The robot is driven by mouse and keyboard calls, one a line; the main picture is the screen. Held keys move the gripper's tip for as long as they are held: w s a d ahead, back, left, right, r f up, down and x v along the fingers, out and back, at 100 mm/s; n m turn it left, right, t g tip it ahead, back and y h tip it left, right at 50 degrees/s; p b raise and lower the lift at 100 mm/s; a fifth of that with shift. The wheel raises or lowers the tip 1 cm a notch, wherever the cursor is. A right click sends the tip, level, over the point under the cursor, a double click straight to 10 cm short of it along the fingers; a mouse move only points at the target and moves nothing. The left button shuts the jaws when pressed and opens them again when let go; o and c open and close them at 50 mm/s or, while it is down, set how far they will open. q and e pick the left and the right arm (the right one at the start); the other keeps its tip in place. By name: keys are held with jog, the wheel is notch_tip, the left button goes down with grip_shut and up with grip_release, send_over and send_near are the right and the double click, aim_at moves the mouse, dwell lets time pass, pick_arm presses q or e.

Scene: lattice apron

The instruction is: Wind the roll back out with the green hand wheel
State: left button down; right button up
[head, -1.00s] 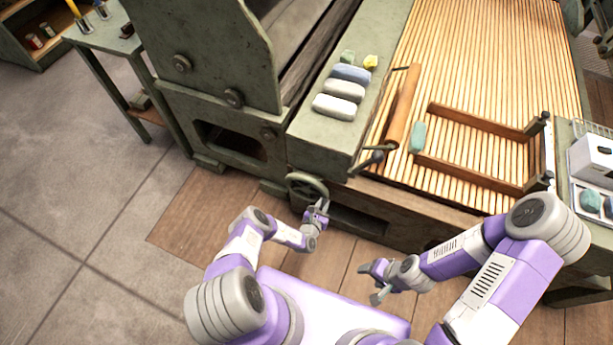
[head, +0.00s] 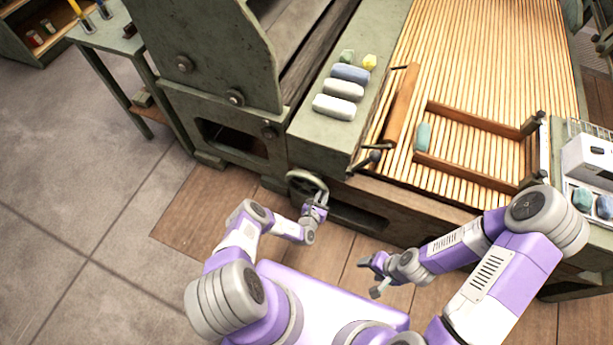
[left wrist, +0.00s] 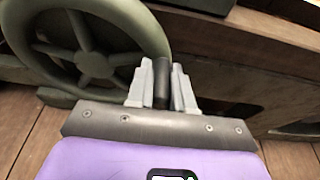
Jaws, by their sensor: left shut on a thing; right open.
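The green hand wheel (head: 304,184) stands on the front of the green machine, low down. In the left wrist view the wheel (left wrist: 85,62) shows its spokes and rim at the upper left. My left gripper (head: 318,200) is at the right side of the wheel; in the left wrist view its fingers (left wrist: 162,85) are shut on the wheel's dark handle (left wrist: 162,70). The brown roll (head: 402,105) lies over the slatted bed, near its left edge. My right gripper (head: 372,277) is open and empty, low over the floor to the right.
Several grey, blue, green and yellow blocks (head: 340,88) lie on the machine's top ledge. A wooden frame (head: 475,117) and a green block (head: 423,136) rest on the slatted bed (head: 480,50). A small lever (head: 372,157) juts out above the wheel. A side table (head: 100,40) stands at the upper left.

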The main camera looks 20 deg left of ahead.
pick_arm(q)
jog(key=a+r+p, duration=0.2)
jog(key=r+p, duration=0.1)
jog(key=shift+a+r, duration=0.3)
jog(key=shift+f, duration=0.15)
jog(key=shift+d, duration=0.1)
jog(key=shift+a+r+p, duration=0.4)
jog(key=shift+a+r, duration=0.3)
jog(key=shift+a, duration=0.2)
jog(key=c, duration=1)
grip_release()
jog(key=shift+d+f, duration=0.25)
jog(key=shift+s+r, duration=0.1)
jog(key=shift+s, duration=0.45)
jog(key=p, duration=0.3)
send_near(317, 184)
jog(key=shift+s+a+f, duration=0.2)
jog(key=shift+s+f, duration=0.75)
